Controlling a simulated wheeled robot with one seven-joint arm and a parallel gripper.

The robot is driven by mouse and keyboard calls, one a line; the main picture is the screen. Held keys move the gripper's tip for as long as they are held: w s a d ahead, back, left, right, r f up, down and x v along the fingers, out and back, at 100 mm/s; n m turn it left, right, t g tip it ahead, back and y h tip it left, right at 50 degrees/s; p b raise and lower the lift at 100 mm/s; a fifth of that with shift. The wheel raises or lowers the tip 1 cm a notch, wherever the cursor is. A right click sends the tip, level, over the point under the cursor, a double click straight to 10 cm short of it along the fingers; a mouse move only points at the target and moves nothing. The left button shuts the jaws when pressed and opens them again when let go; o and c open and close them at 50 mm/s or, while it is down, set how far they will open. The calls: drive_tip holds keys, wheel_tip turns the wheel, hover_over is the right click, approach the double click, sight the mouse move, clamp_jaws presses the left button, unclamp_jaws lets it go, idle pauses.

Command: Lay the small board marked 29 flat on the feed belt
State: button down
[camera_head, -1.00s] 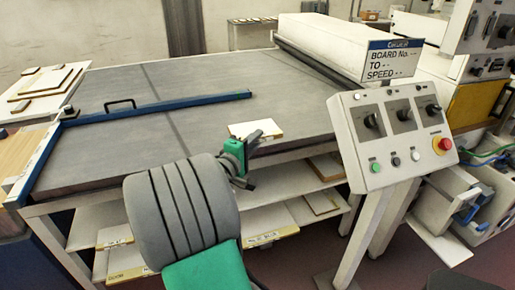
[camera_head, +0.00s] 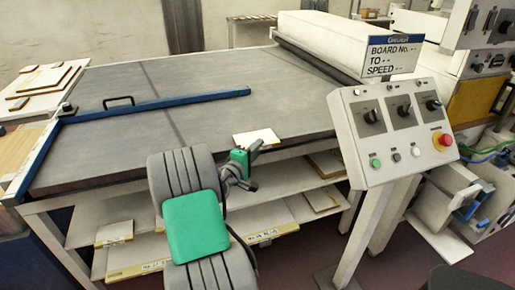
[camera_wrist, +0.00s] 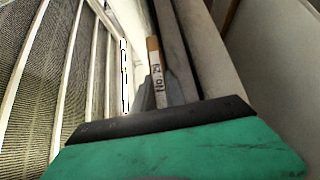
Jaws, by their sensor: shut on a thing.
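The small board (camera_head: 257,137) is pale with a tan edge. In the wrist view its narrow edge, marked No. 29 (camera_wrist: 155,68), points towards the camera between the dark fingers. My gripper (camera_head: 250,166), with a green body, is shut on this board at the near edge of the grey feed belt (camera_head: 215,95). In the head view the board looks roughly level, over the belt's front edge. I cannot tell whether it touches the belt. The fingers' grip on it is partly hidden.
A blue bar (camera_head: 155,105) with a handle lies across the belt's left part. A control panel (camera_head: 395,135) stands close to the right. Shelves (camera_head: 275,213) with several boards lie below.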

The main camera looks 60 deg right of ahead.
drive_tip(key=c, duration=1.4)
unclamp_jaws()
drive_tip(key=shift+o, duration=0.2)
